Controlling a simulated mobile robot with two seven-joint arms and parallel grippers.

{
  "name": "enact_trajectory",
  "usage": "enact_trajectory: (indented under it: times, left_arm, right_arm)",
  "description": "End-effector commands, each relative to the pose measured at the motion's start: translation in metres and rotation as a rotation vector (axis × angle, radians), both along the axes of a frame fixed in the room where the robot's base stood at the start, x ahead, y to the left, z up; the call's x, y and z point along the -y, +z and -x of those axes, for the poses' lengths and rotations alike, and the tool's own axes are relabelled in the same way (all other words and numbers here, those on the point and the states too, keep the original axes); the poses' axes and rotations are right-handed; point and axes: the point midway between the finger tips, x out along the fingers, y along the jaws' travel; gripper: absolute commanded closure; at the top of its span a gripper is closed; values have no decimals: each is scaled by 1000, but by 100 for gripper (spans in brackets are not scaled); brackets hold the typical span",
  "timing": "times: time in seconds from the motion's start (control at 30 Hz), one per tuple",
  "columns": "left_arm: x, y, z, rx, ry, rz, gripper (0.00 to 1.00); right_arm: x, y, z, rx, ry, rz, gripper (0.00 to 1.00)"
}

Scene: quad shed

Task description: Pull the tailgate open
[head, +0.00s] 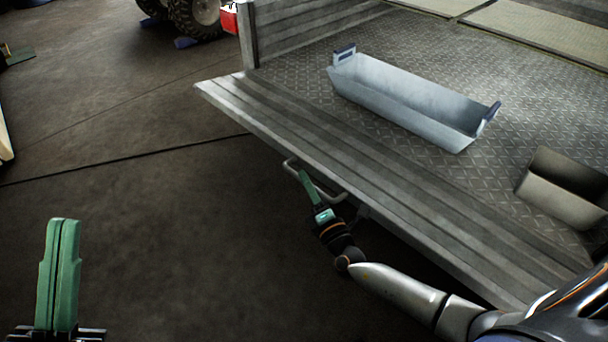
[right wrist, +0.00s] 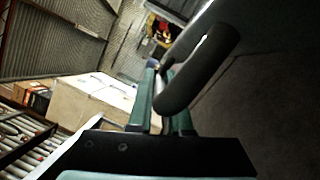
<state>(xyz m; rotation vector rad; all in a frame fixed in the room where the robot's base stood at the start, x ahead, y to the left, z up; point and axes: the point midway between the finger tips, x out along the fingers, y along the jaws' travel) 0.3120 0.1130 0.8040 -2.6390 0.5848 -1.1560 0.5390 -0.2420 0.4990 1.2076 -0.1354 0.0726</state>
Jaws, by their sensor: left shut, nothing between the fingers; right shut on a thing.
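The tailgate (head: 330,150) is a grey ribbed panel, lying lowered and about level with the truck bed (head: 420,60) in the head view. A bar handle (head: 328,197) sticks out below its outer edge. My right gripper (head: 304,174) is shut on this handle. In the right wrist view the dark, rounded handle (right wrist: 202,70) passes between the green fingers of the right gripper (right wrist: 160,76) and hides part of them. My left gripper (head: 64,222) is shut and empty at the lower left, over the floor and well apart from the tailgate.
On the bed are a long metal tray (head: 400,95) with two handles and a dark open box (head: 560,190). The floor (head: 150,230) left of the tailgate is clear.

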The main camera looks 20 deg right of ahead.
Motion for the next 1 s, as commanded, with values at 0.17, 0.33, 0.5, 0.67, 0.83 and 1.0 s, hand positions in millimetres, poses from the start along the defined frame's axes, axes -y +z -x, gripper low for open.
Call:
enact_trajectory:
  times: [0.17,0.33,0.5,0.67,0.83,1.0]
  left_arm:
    - [0,-4,0,-1,1,-1,100]
    - [0,-5,0,-3,2,-3,100]
    - [0,-6,0,-4,2,-3,100]
    - [0,-6,0,-4,2,-6,100]
    - [0,-7,0,-5,1,-9,100]
    - [0,-7,0,-5,1,-9,100]
  right_arm:
    - [3,-20,0,-1,-3,-2,100]
    - [5,-31,0,-1,-3,-2,100]
    - [5,-36,0,-1,-3,-4,100]
    - [5,-36,0,1,-3,-6,100]
    - [5,-36,0,1,-3,-6,100]
    - [5,-35,0,1,-3,-6,66]
